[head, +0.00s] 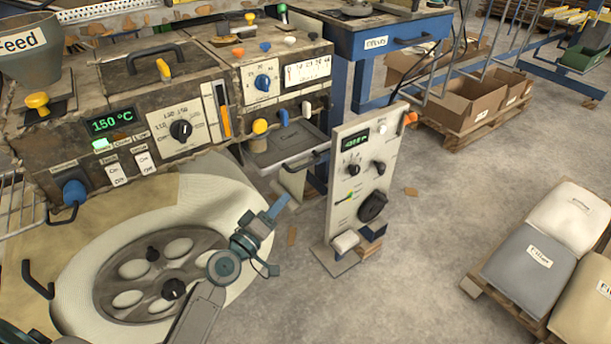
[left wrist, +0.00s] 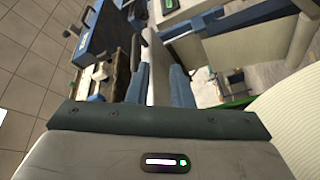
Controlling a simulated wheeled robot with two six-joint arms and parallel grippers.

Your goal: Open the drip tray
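The drip tray appears to be the shallow grey tray (head: 312,143) with a small unreadable label, under the nozzles at the right end of the worn machine (head: 225,75). My left gripper (head: 279,205) is in front of and below it, over the floor beside the white round base, and apart from the tray. Its two blue fingers (left wrist: 161,88) stand apart in the left wrist view, with nothing clearly held between them. I cannot make out the tray for certain in the left wrist view. My right gripper is not in view.
A control panel (head: 340,200) with dials stands upright just right of my left gripper. A white round base (head: 75,285) lies to the left. A blue workbench (head: 345,40) stands behind. Sacks (head: 530,258) on a pallet are at right; the floor between (head: 430,220) is clear.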

